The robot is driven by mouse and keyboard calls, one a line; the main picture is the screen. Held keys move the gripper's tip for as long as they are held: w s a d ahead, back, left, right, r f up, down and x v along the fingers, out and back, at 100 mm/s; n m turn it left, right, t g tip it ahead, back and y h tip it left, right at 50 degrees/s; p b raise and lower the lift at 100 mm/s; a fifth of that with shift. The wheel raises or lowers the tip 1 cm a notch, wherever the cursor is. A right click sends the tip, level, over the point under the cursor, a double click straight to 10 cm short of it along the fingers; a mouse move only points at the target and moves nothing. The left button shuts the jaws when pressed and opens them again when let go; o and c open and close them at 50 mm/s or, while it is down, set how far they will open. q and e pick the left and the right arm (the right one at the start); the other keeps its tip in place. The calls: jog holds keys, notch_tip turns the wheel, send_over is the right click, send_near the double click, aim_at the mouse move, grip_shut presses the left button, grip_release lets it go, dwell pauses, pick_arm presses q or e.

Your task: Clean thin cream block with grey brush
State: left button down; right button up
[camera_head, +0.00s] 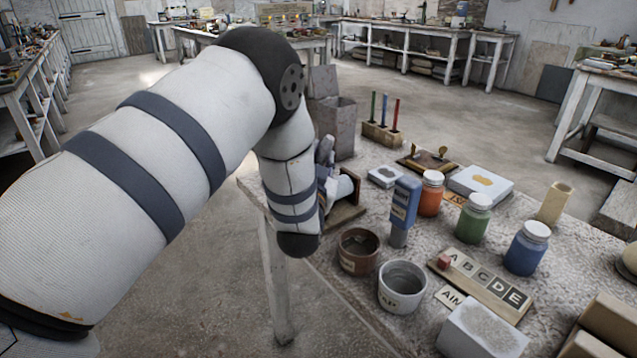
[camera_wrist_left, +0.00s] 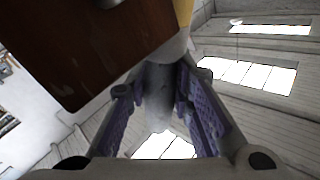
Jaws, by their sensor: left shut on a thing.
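My left gripper (camera_head: 326,168) is partly hidden by my own wrist at the table's left edge. In the left wrist view its purple-padded fingers (camera_wrist_left: 163,110) are shut on a smooth grey piece, which I take to be the grey brush (camera_wrist_left: 158,92); its bristles are not clear. A brown wooden stand (camera_head: 347,214) is beside the gripper. Pale blocks lie on the table: a flat one with a yellowish patch (camera_head: 480,184), a small one with a grey patch (camera_head: 385,176) and a thicker one in front (camera_head: 482,330). I cannot tell for sure which is the thin cream block.
Between gripper and blocks stand a blue tube (camera_head: 404,203), a brown pot (camera_head: 358,250), a white pot (camera_head: 402,286) and an orange jar (camera_head: 430,193). Green (camera_head: 474,218) and blue (camera_head: 527,248) jars, a letter board (camera_head: 482,284) and a pale upright piece (camera_head: 554,204) are farther right.

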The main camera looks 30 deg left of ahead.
pick_arm(q)
jog(key=shift+w+d+f, duration=0.2)
jog(key=shift+w+d, duration=0.05)
jog(key=shift+w, duration=0.4)
jog(key=shift+w+d+r+b, duration=0.15)
jog(key=shift+w+d+b, duration=0.2)
jog(key=shift+w, duration=0.3)
jog(key=shift+s+r+p, duration=0.15)
jog(key=shift+r+p, duration=0.2)
jog(key=shift+r, duration=0.5)
jog(key=shift+a+f, duration=0.1)
